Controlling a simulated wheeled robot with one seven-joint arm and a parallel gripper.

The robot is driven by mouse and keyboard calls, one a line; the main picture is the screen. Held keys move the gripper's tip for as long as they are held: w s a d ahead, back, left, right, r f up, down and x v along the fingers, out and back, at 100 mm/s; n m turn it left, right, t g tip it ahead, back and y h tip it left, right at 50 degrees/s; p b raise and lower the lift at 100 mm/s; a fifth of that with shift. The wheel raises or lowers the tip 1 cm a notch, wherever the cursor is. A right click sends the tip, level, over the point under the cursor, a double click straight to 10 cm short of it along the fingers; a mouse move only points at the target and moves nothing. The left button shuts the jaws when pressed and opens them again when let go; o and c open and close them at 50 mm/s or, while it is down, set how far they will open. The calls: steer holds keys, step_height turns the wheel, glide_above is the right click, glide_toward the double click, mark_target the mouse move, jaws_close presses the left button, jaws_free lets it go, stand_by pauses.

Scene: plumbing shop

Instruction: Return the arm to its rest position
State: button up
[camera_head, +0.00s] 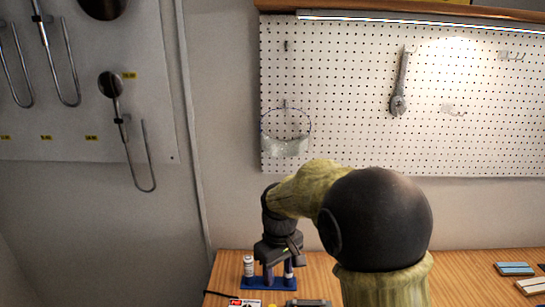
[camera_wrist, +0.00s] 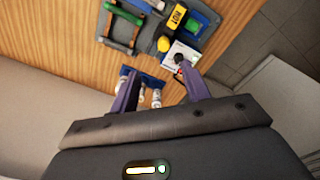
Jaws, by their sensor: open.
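My gripper (camera_head: 278,278) points down over the wooden workbench (camera_head: 450,280) in the head view, at the end of my bent arm. In the wrist view, the two purple fingers of my gripper (camera_wrist: 155,72) stand apart with nothing clamped between them. A blue rack (camera_head: 255,284) with small white cylinders is close below the fingers. The rack also shows in the wrist view (camera_wrist: 128,71), between and beyond the fingers. I cannot tell whether a finger touches it. My arm hides part of the bench.
A white cylinder (camera_head: 248,267) stands at the rack's left. A tray of tools (camera_wrist: 208,22) and a grey frame (camera_wrist: 120,27) lie on the bench. Small blocks (camera_head: 515,269) lie at the right. A pegboard (camera_head: 340,90) with a wrench (camera_head: 399,85) is behind; shower fittings (camera_head: 112,90) hang left.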

steer(key=s+d+f+m+t, duration=0.2)
steer(key=s+d+f+m, duration=0.2)
steer(key=s+d, duration=1)
steer(key=m, duration=0.3)
steer(key=shift+s+m, duration=0.25)
steer(key=shift+m, duration=0.15)
steer(key=shift+f, duration=0.1)
steer(key=shift+o, duration=0.4)
steer(key=shift+c, duration=0.4)
